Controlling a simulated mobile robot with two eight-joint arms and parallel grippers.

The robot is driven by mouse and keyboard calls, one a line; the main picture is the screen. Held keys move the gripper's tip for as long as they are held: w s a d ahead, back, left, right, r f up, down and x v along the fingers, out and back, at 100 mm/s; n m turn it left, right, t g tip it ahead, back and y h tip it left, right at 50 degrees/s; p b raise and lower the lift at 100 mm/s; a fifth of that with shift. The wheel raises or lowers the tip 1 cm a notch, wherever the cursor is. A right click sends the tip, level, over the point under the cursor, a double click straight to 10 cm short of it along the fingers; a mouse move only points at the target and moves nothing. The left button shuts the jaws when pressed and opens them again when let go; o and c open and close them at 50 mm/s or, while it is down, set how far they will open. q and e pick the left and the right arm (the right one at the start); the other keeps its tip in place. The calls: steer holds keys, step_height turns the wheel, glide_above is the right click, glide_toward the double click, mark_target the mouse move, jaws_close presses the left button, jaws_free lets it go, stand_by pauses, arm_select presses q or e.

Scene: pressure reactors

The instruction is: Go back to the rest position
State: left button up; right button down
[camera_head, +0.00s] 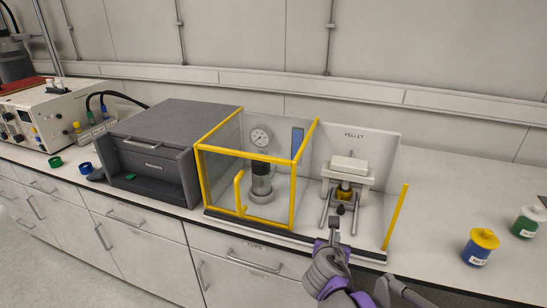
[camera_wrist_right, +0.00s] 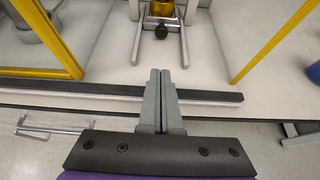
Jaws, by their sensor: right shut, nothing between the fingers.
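My right gripper (camera_head: 333,222) is shut and empty in front of the pellet station, just off the bench's front edge. In the right wrist view its two grey fingers (camera_wrist_right: 160,75) are pressed together over the black front rail (camera_wrist_right: 95,90). Past the fingertips stands the pellet press (camera_head: 345,183), white with a brass-coloured part and a black knob; its frame legs also show in the right wrist view (camera_wrist_right: 184,45). My left gripper is not in either view.
A yellow-framed clear enclosure (camera_head: 199,175) holds a gauge and a metal vessel. A grey drawer unit (camera_head: 165,130) stands left of it. Blue (camera_head: 479,249) and green (camera_head: 528,222) jars stand at the right.

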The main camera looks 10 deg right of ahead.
steer(key=shift+s+r+m, duration=0.1)
steer(key=shift+s+m, duration=0.3)
steer(key=s+a+m+g+y+p, duration=0.2)
steer(key=s+a+m+p, duration=0.3)
steer(key=s+m, duration=0.6)
steer(key=s+a+m+g+y+p, duration=0.3)
steer(key=s+m, duration=0.8)
steer(key=m, duration=0.6)
steer(key=shift+s+a+f+m+y+p, duration=0.35)
steer(key=shift+a+y+p, duration=0.55)
steer(key=shift+a, duration=0.35)
